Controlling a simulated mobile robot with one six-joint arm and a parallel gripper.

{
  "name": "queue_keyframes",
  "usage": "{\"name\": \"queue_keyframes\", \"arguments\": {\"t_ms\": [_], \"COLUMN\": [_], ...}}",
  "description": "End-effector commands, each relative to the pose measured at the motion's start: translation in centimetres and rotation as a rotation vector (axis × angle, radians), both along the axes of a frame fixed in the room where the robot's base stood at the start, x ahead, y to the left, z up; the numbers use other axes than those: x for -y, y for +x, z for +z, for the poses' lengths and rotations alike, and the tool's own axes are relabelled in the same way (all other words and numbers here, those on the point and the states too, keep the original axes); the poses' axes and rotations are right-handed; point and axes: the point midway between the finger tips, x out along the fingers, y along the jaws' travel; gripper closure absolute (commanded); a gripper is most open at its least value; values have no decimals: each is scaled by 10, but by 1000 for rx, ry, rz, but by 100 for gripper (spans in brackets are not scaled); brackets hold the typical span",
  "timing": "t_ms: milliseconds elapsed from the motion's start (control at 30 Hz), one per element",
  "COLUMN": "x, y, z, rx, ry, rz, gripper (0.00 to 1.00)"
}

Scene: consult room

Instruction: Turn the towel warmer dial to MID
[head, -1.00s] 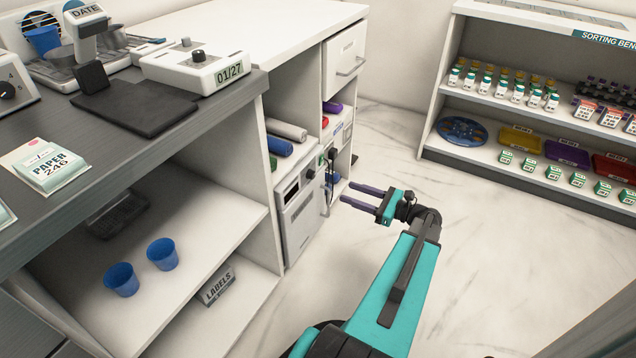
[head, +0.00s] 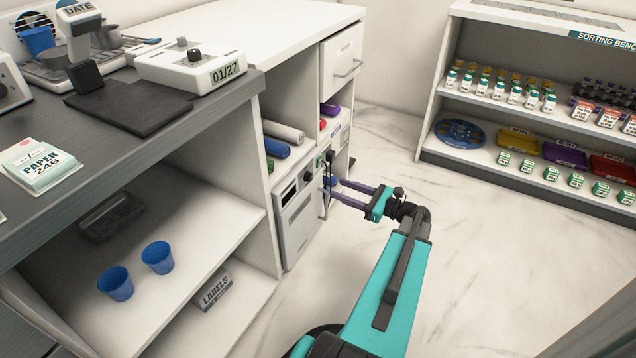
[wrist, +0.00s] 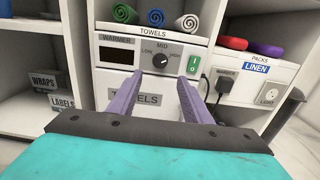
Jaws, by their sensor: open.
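The towel warmer (head: 299,222) is a pale cabinet unit under the counter, with its front partly in view. In the wrist view its dark round dial (wrist: 160,59) sits on the front panel below the MID mark, between LOW and HIGH. A light pointer mark seems to lean to the upper right, toward HIGH, but it is too small to be sure. My gripper (head: 331,188) is open and empty, its two purple fingers pointing at the warmer front. In the wrist view the fingertips (wrist: 160,77) lie on either side of and below the dial, apart from it.
A green switch (wrist: 193,65) is right of the dial, and a dark display (wrist: 115,56) is left. Rolled towels (wrist: 158,20) lie above. A black plug and cable (wrist: 205,82) are close right of my fingers. The floor (head: 480,250) to the right is clear.

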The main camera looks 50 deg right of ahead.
Motion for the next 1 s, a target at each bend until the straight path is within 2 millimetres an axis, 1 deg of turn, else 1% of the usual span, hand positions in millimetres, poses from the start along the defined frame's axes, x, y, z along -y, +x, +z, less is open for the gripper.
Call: {"name": "queue_keyframes", "arguments": {"t_ms": [33, 600, 800, 1000], "x": [-3, -20, -23, -24], "y": [7, 78, 93, 97], "z": [-2, -2, -1, 0], "rx": [0, -1, 0, 0], "ry": [-1, -1, 0, 1], "rz": [3, 1, -1, -2], "gripper": [55, 55, 55, 55]}}
